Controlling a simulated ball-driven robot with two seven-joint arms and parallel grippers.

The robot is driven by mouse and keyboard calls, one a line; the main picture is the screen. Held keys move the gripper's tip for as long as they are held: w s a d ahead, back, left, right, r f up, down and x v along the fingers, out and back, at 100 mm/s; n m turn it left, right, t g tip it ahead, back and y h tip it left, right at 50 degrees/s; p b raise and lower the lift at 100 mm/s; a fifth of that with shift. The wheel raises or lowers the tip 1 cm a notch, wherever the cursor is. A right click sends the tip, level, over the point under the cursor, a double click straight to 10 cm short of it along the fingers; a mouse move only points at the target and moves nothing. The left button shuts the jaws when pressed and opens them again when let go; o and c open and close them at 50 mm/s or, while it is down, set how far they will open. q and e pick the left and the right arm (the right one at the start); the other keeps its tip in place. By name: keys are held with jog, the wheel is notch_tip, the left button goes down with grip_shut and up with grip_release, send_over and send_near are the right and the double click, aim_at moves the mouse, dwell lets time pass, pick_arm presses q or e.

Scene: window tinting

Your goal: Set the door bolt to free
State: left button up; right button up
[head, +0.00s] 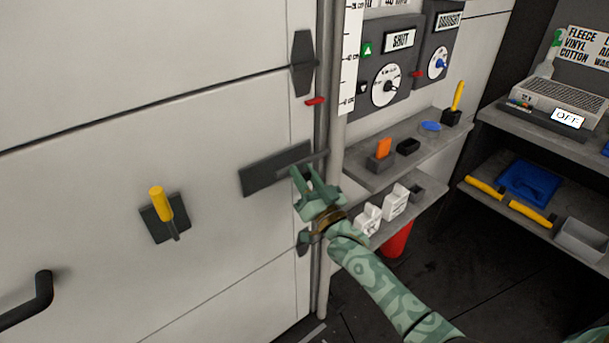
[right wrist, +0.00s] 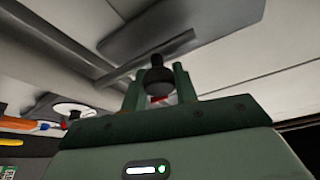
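The door bolt is a dark plate (head: 270,170) on the pale door, with a grey bar (head: 316,158) reaching right across the door's edge to the post. In the right wrist view the dark plate (right wrist: 190,25) shows above my gripper. A black round knob (right wrist: 158,78) stands between the fingers of my right gripper (right wrist: 158,90). My right gripper also shows in the head view (head: 304,178), just below the bolt's right end. Its fingers are apart, either side of the knob; firm contact on both sides does not show. My left gripper is out of view.
The door carries a yellow-handled lever (head: 161,204) and a black pull handle (head: 32,302). A grey post (head: 333,120) stands right of the bolt. Grey shelves (head: 370,180) with small items and two dials (head: 386,86) lie to the right.

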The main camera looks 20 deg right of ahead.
jog(key=shift+a, duration=0.2)
grip_shut()
jog(key=a, duration=0.1)
jog(key=s+a+p, duration=0.1)
jog(key=a, duration=0.2)
jog(key=shift+s+a+f+p, duration=0.1)
jog(key=shift+s+a+p, duration=0.15)
jog(key=shift+a+p, duration=0.1)
jog(key=o, duration=0.9)
grip_release()
jog(key=shift+c, duration=0.2)
jog(key=shift+o, duration=0.9)
jog(key=shift+a, duration=0.2)
jog(key=shift+d, duration=0.15)
